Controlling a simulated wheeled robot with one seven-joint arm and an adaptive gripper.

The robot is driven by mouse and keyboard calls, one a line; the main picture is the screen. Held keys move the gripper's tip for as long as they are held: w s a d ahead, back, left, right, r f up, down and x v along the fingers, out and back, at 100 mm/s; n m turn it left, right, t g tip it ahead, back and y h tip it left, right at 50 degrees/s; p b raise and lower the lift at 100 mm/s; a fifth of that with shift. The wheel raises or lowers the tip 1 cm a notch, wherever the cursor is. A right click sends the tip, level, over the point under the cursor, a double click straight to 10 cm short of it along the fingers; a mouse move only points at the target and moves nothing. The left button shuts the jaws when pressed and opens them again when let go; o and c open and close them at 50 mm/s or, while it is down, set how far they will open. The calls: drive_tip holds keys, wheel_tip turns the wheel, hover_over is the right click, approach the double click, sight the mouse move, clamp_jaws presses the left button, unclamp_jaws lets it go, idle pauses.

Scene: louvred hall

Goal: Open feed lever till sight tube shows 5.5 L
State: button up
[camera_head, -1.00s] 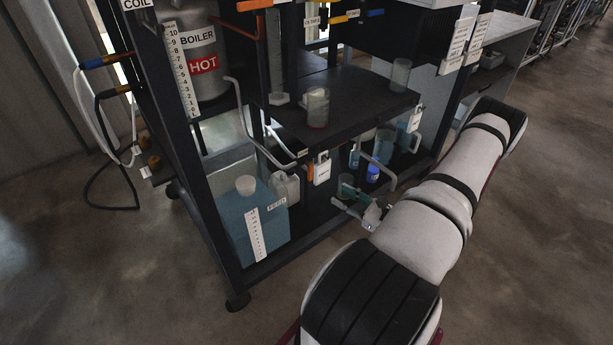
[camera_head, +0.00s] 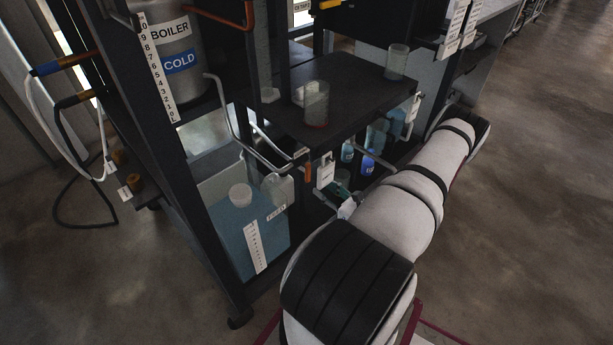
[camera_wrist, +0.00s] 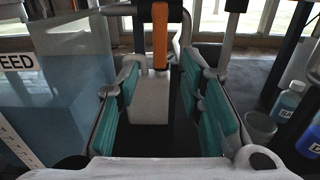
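An orange lever handle (camera_wrist: 160,35) hangs straight down from a bar ahead of my gripper in the wrist view; it also shows in the head view (camera_head: 308,170) under the shelf's front edge. My gripper (camera_wrist: 160,72) is open, its teal pads to either side and apart from the handle. I cannot tell how far beyond the fingertips the handle is. In the head view my arm mostly hides the gripper. The boiler (camera_head: 172,55) reads COLD. A numbered scale (camera_head: 158,75) stands in front of it; its liquid level is not readable. The blue feed tank (camera_head: 250,230) stands below.
Several bottles, one blue (camera_head: 367,163), stand on the low shelf. A glass beaker (camera_head: 316,103) is on the upper shelf. The rack's dark post (camera_head: 190,180) stands left; open floor lies right.

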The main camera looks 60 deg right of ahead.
sight(309, 177)
drive_tip(key=shift+b+x, duration=0.35)
drive_tip(key=shift+x, duration=3.15)
clamp_jaws()
